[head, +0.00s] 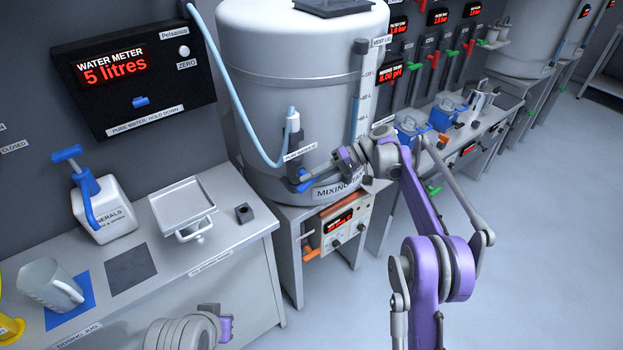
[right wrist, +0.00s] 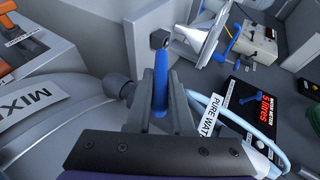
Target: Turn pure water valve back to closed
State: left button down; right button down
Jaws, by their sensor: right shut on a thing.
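The pure water valve sits low on the front of the white mixing tank (head: 290,100), where a pale blue hose (head: 235,95) comes down to it. Its blue lever (head: 304,187) shows at my right gripper (head: 312,180) in the head view. In the right wrist view the blue lever (right wrist: 160,82) stands between the grey fingers of my right gripper (right wrist: 160,100), which is shut on it. A "PURE WAT..." label (right wrist: 222,128) is beside the fingers, partly cut off. Only part of my left arm shows at the bottom of the head view; its fingers are not visible.
The water meter (head: 135,75) reads 5 litres. A bench (head: 235,265) at left carries a scale tray (head: 183,205), a minerals jug (head: 103,210), a clear jug (head: 50,285) and a small dark block (head: 244,213). A control box (head: 335,225) hangs under the tank. Open floor lies at right.

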jog(key=y, duration=0.1)
jog(key=m+g+y, duration=0.1)
jog(key=shift+f+y+b, duration=0.3)
jog(key=shift+y+b, duration=0.1)
pick_arm(q)
jog(key=shift+s+f+b, duration=0.15)
jog(key=shift+s+f, duration=0.1)
jog(key=shift+f, duration=0.35)
jog(key=shift+s+f+b, duration=0.15)
jog(key=shift+s+f, duration=0.1)
jog(key=shift+f, duration=0.3)
pick_arm(e)
jog(key=shift+m+y, duration=0.3)
jog(key=shift+y, duration=0.5)
jog(key=shift+g, duration=0.3)
jog(key=c, duration=0.8)
grip_release()
jog(key=shift+d, duration=0.1)
pick_arm(q)
jog(key=r, duration=0.1)
jog(key=w+r+p, duration=0.1)
jog(key=r+p, duration=0.1)
jog(key=shift+w+r, duration=0.1)
jog(key=shift+w, duration=0.2)
pick_arm(e)
jog(key=v, duration=1)
jog(key=shift+w+d, duration=0.2)
jog(key=shift+d, duration=0.15)
